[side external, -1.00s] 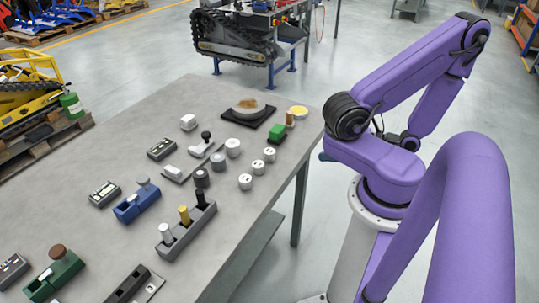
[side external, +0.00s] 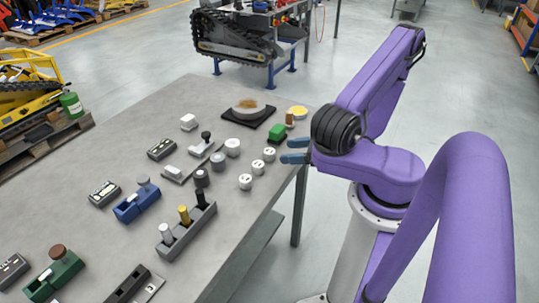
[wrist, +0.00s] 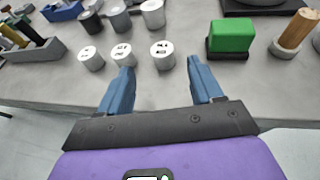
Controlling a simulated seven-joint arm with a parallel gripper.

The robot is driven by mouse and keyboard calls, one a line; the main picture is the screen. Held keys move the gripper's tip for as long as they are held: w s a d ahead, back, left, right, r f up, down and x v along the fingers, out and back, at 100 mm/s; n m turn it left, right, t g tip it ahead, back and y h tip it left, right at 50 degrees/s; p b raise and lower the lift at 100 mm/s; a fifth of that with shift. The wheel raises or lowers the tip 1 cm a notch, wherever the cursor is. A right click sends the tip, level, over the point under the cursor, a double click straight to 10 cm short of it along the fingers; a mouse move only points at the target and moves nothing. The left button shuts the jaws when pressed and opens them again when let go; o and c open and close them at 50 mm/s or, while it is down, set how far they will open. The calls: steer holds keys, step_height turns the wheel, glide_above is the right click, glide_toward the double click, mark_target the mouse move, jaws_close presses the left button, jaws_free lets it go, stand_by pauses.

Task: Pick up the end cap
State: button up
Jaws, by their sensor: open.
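Three short white round caps with dark marks on top stand in a row near the table's edge: the near one (side external: 245,181), the middle one (side external: 258,167) and the far one (side external: 269,154). I cannot tell which piece is the end cap. In the wrist view the three caps (wrist: 90,58) (wrist: 123,54) (wrist: 163,55) stand upright ahead of my gripper (wrist: 160,68). Its blue fingers are open and empty, with the rightmost cap seen beyond the gap. In the side view my gripper (side external: 291,150) is at the table's edge, right of the caps and apart from them.
A green block (wrist: 231,36) on a dark base stands ahead and right of my fingers, with a wooden peg (wrist: 296,30) beside it. Taller white (side external: 232,147), grey (side external: 218,161) and dark (side external: 202,177) cylinders stand behind the caps. The table strip before the caps is clear.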

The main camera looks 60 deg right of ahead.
mark_target(274, 152)
steer(key=shift+x, duration=3.15)
steer(key=shift+d+f, duration=0.15)
steer(key=c, duration=1.1)
